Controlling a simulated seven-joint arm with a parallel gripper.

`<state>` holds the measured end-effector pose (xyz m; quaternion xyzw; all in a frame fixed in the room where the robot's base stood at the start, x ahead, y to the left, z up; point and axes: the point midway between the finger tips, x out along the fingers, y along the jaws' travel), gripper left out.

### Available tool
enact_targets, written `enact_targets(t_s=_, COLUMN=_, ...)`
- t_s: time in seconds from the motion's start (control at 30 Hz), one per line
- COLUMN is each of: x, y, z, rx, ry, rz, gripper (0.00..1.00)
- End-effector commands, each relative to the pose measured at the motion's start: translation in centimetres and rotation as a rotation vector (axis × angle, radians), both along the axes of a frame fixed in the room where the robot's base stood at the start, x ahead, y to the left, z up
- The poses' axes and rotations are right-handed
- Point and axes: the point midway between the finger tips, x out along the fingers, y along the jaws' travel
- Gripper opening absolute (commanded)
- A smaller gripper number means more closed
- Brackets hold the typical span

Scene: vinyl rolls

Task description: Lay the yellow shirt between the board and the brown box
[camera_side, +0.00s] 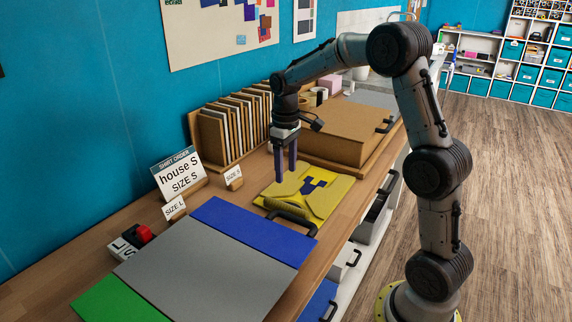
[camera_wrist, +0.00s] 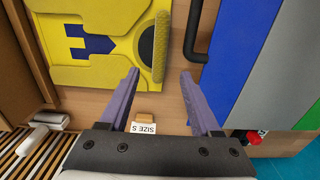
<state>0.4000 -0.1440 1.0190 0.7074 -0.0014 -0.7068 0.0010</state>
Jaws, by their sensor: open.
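The yellow shirt (camera_side: 326,201) with a dark blue print lies on the wooden bench between the board (camera_side: 215,262) and the brown box (camera_side: 345,130). In the wrist view the shirt (camera_wrist: 95,15) is at the upper left, its rounded, dark-centred end facing the board. The board has blue, grey and green sections and is at the right in the wrist view (camera_wrist: 245,55). The brown box (camera_wrist: 12,75) shows at the left edge there. My gripper (camera_side: 286,176) points down by the shirt's wall-side edge.
A black handle (camera_side: 290,218) sticks out from the board toward the shirt. A small SIZE S card (camera_side: 233,177) stands on the wall side, near my gripper. A rack of upright panels (camera_side: 230,125) and a shirt order sign (camera_side: 178,172) stand along the wall.

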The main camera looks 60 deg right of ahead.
Motion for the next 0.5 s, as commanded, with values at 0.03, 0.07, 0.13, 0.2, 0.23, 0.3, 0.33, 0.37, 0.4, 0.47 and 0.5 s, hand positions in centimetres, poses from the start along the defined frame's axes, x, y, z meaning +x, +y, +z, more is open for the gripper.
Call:
enact_targets(t_s=0.03, x=0.0, y=0.0, z=0.4, rx=0.000, ry=-0.001, rz=0.000, gripper=0.64)
enact_targets(t_s=0.07, x=0.0, y=0.0, z=0.7, rx=0.000, ry=-0.001, rz=0.000, gripper=0.64)
enact_targets(t_s=0.13, x=-0.2, y=0.3, z=1.2, rx=-0.002, ry=-0.007, rz=0.001, gripper=0.64)
enact_targets(t_s=0.2, x=-0.8, y=1.0, z=2.2, rx=-0.007, ry=-0.022, rz=0.003, gripper=0.64)
enact_targets(t_s=0.23, x=-1.2, y=1.4, z=2.7, rx=-0.010, ry=-0.032, rz=0.004, gripper=0.64)
enact_targets(t_s=0.3, x=-2.5, y=2.9, z=4.2, rx=-0.019, ry=-0.064, rz=0.005, gripper=0.64)
enact_targets(t_s=0.33, x=-3.3, y=3.6, z=4.9, rx=-0.023, ry=-0.082, rz=0.006, gripper=0.64)
enact_targets(t_s=0.37, x=-4.1, y=4.3, z=5.6, rx=-0.028, ry=-0.102, rz=0.006, gripper=0.64)
enact_targets(t_s=0.4, x=-5.3, y=5.4, z=6.5, rx=-0.032, ry=-0.128, rz=0.007, gripper=0.64)
enact_targets(t_s=0.47, x=-7.3, y=6.9, z=7.6, rx=-0.037, ry=-0.167, rz=0.008, gripper=0.64)
enact_targets(t_s=0.5, x=-8.6, y=7.8, z=8.2, rx=-0.040, ry=-0.195, rz=0.007, gripper=0.64)
